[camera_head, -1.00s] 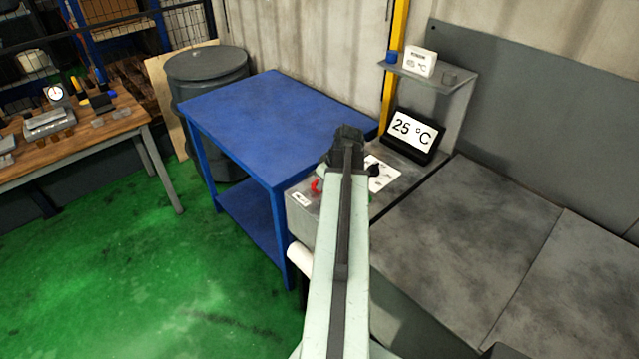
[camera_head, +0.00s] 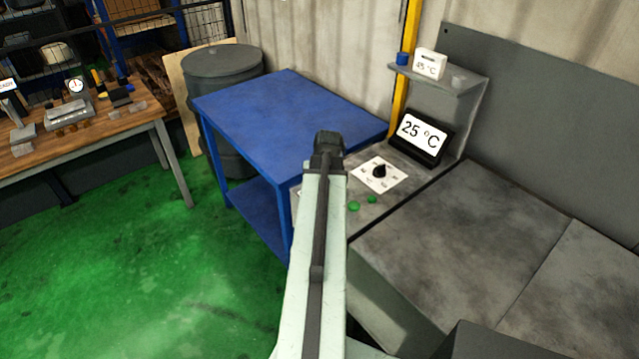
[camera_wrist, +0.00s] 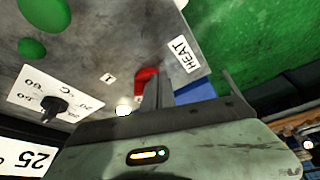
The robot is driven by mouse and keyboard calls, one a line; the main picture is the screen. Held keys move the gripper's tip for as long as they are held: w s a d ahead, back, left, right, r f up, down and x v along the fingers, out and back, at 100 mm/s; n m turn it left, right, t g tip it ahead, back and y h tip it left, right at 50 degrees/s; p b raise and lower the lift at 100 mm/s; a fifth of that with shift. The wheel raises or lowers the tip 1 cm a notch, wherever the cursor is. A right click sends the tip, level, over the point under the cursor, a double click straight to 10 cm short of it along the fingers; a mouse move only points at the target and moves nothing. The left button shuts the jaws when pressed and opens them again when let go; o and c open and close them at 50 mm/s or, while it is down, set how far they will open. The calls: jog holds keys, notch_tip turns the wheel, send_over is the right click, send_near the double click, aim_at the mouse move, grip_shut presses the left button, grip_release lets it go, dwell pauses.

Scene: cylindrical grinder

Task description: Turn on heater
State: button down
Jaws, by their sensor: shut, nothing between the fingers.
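The heater's control panel (camera_head: 395,192) is a grey metal surface beside the blue table. In the wrist view, a red switch (camera_wrist: 146,73) sits on it near a white HEAT label (camera_wrist: 184,56). My gripper (camera_wrist: 153,88) is shut and empty, its thin fingers right beside the red switch; I cannot tell if they touch. In the head view my arm hides the red switch. A black dial (camera_head: 379,171) on a white scale stands to the right of my arm, and shows in the wrist view (camera_wrist: 52,106). A black display (camera_head: 423,137) reads 25 °C.
Two green buttons (camera_head: 354,206) lie near the dial. A small shelf (camera_head: 440,77) above holds a white 45 °C sign (camera_head: 429,64) and a blue cap. The blue table (camera_head: 285,115) is bare. A grey drum (camera_head: 222,68) and wooden bench (camera_head: 75,135) stand left.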

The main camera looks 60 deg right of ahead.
jog(key=shift+d, duration=0.1)
dwell(0.8)
jog(key=shift+r+p, duration=0.3)
jog(key=p+v, duration=0.6)
jog(key=v, duration=0.1)
jog(key=shift+p, duration=0.3)
jog(key=shift+s, duration=0.1)
